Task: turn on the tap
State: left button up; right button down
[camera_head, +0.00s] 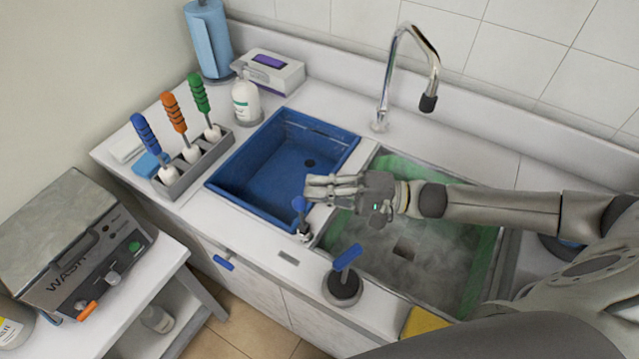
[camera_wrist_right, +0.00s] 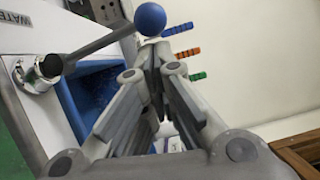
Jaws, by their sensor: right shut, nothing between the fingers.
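The chrome tap (camera_head: 385,85) arches up behind the sinks, its dark nozzle (camera_head: 428,103) over the green-walled sink; I see no water stream from it. A lever with a blue ball knob (camera_head: 299,203) rises from a chrome base (camera_head: 305,234) at the counter's front, between the two basins. The knob (camera_wrist_right: 150,18), its grey rod (camera_wrist_right: 98,44) and the chrome base (camera_wrist_right: 38,73) show in the right wrist view, near a "WATER" label. My right gripper (camera_head: 312,188) is shut and empty, its fingertips close beside the knob; I cannot tell if they touch. My left gripper is not in view.
A blue basin (camera_head: 225,192) is left of the green-walled sink (camera_head: 488,262). A black pot-like item with a blue handle (camera_head: 342,288) stands at the front edge. A brush rack (camera_head: 205,165), soap bottle (camera_head: 246,103) and tissue box (camera_head: 285,75) stand left. A wash machine (camera_head: 62,245) sits lower left.

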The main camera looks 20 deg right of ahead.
jog(key=shift+r, duration=0.1)
jog(key=s+a+p, duration=0.1)
jog(key=p, duration=0.1)
jog(key=a+n+p, duration=0.1)
jog(key=p, duration=0.1)
jog(key=shift+s+r+h, duration=0.35)
jog(key=shift+h, duration=0.05)
jog(key=v, duration=1.2)
jog(key=shift+w, duration=0.1)
